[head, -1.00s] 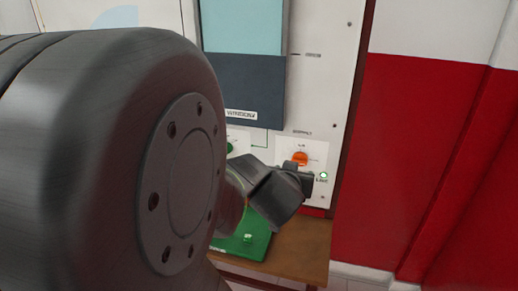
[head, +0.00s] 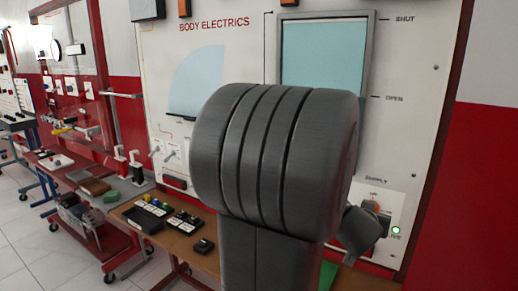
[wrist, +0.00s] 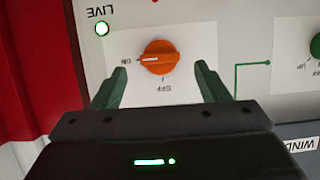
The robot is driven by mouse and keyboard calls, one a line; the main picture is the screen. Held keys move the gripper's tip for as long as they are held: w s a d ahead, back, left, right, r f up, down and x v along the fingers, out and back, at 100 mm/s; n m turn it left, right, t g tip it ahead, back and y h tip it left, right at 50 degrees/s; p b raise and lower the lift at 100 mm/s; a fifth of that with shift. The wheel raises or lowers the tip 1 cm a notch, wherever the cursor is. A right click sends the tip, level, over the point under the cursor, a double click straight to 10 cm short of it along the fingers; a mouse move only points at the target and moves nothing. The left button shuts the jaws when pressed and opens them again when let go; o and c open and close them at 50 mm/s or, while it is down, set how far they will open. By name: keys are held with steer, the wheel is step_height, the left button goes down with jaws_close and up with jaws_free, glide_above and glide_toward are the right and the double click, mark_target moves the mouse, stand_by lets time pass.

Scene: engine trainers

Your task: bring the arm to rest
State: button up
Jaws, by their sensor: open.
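My gripper (wrist: 160,68) is open and empty in the wrist view, with its two dark green fingers spread apart. The orange supply knob (wrist: 159,57) shows between and beyond the fingertips, with its white mark toward ON; the fingers look clear of it. In the head view, the knob (head: 372,206) is partly seen at the right. The dark end of my arm (head: 361,230) is just below it, and the fingers cannot be made out there. My grey arm covers the middle of the head view and hides the lower panel.
The upright white body electrics panel (head: 220,60) is close in front, with a blue window display (head: 322,55). The live lamp (wrist: 102,28) is lit. A brown bench (head: 185,245) holds small switch blocks. Other trainers stand left; floor (head: 30,245) is open there.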

steer(key=x, duration=0.3)
steer(key=shift+w+d+f+b, duration=0.1)
steer(key=shift+w+d+b, duration=0.1)
steer(key=shift+w+b, duration=0.15)
steer(key=shift+s, duration=0.1)
